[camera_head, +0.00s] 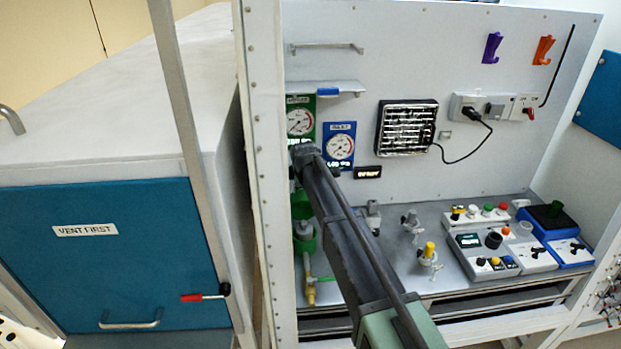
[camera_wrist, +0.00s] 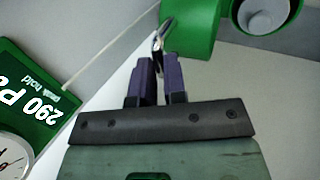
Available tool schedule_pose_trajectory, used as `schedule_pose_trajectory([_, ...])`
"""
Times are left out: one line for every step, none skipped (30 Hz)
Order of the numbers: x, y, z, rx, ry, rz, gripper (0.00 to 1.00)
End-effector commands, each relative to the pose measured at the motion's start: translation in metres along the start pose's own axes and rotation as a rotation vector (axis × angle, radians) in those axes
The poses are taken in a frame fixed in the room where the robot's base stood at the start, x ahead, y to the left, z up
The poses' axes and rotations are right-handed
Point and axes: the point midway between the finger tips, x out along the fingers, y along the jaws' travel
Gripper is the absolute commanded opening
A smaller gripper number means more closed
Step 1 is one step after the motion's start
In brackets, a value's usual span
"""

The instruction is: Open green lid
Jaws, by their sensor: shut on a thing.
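My gripper (camera_wrist: 158,62) shows in the wrist view with its two dark purple fingers close together. They are shut on a small metal loop (camera_wrist: 160,38) at the left edge of a green rounded part (camera_wrist: 190,28), which looks like the green lid. A second green part (camera_wrist: 229,8) with a grey round knob (camera_wrist: 264,14) is at the top right. In the head view, green parts (camera_head: 303,242) stand below the gauges at the left end of the bench, partly hidden by my arm. My fingertips cannot be made out there.
A green gauge panel (camera_wrist: 38,88) is close on the left in the wrist view. In the head view, a blue gauge panel (camera_head: 340,128) is beside it. Valves (camera_head: 429,258) and control boxes (camera_head: 495,258) stand to the right. A white frame post (camera_head: 266,180) is at the left.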

Motion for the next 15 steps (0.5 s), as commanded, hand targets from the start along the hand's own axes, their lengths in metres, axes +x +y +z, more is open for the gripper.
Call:
schedule_pose_trajectory([0.0011,-0.0012,0.0008,0.002,0.0,-0.005,0.0])
schedule_pose_trajectory([0.0012,-0.0012,0.0009,0.002,0.0,-0.005,0.0])
schedule_pose_trajectory([0.0013,-0.0013,0.001,0.002,0.0,-0.006,0.0])
schedule_pose_trajectory([0.0014,-0.0014,0.0011,0.002,0.0,-0.006,0.0])
schedule_pose_trajectory([0.0015,-0.0015,0.0011,0.002,0.0,-0.006,0.0])
schedule_pose_trajectory([0.0015,-0.0016,0.0011,0.003,0.0,-0.007,0.17])
schedule_pose_trajectory([0.0016,-0.0017,0.0011,0.003,0.0,-0.007,0.21])
schedule_pose_trajectory([0.0016,-0.0016,0.0012,0.003,0.0,-0.007,0.26])
schedule_pose_trajectory([0.0016,-0.0015,0.0011,0.002,0.0,-0.007,0.32])
schedule_pose_trajectory([0.0016,-0.0014,0.0011,0.002,0.0,-0.006,0.37])
schedule_pose_trajectory([0.0015,-0.0013,0.0011,0.002,0.0,-0.006,0.38])
schedule_pose_trajectory([0.0015,-0.0012,0.0011,0.002,0.0,-0.006,0.38])
schedule_pose_trajectory([0.0015,-0.0011,0.0011,0.002,0.0,-0.006,0.38])
schedule_pose_trajectory([0.0014,-0.001,0.0011,0.002,0.0,-0.006,0.38])
schedule_pose_trajectory([0.0014,-0.001,0.0011,0.002,0.0,-0.005,0.38])
